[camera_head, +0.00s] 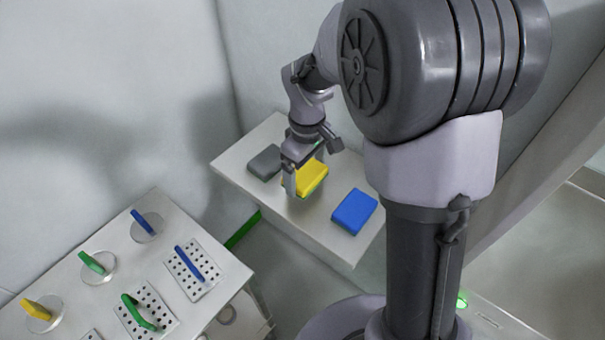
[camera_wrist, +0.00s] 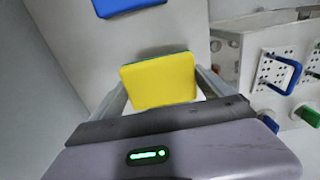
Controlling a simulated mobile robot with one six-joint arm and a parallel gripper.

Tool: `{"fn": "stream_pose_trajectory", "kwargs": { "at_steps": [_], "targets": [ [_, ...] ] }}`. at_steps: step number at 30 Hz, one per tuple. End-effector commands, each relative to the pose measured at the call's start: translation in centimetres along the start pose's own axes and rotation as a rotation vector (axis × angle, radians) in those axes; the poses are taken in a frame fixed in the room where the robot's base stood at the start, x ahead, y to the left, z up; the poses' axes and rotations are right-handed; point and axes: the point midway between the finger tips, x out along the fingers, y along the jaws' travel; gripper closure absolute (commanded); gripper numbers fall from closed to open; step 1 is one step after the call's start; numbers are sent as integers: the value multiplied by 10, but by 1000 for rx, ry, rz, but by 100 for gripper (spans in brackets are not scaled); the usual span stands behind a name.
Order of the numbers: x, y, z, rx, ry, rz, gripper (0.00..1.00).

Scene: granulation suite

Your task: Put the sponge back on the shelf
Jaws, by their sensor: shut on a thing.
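A yellow sponge (camera_head: 312,177) with a green underside is at the white shelf (camera_head: 330,238), between a grey block and a blue block. My gripper (camera_head: 305,182) is shut on it from above. In the wrist view the yellow sponge (camera_wrist: 159,82) sits between the two fingers of my gripper (camera_wrist: 162,86), one finger at each side. The white shelf surface (camera_wrist: 185,38) shows behind it. I cannot tell whether the sponge touches the shelf or is held slightly above it.
A grey block (camera_head: 265,162) lies left of the sponge and a blue block (camera_head: 355,211) lies right of it. A white table (camera_head: 115,255) at the lower left carries discs and perforated plates with blue, green and yellow pieces. A wall stands behind the shelf.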

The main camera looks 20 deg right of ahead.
Motion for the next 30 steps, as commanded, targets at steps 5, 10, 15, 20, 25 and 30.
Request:
{"fn": "stream_pose_trajectory", "kwargs": {
  "at_steps": [5, 10, 15, 20, 25, 30],
  "targets": [
    [39, -2, 2, 1, -2, -2, 42],
    [35, -1, 2, 1, -1, -1, 42],
    [39, -2, 2, 1, -2, -1, 42],
    [38, -2, 2, 1, -1, -1, 0],
    [32, -1, 2, 1, -1, -1, 0],
    [-14, -1, 2, 0, 2, 2, 0]
  ]
}}
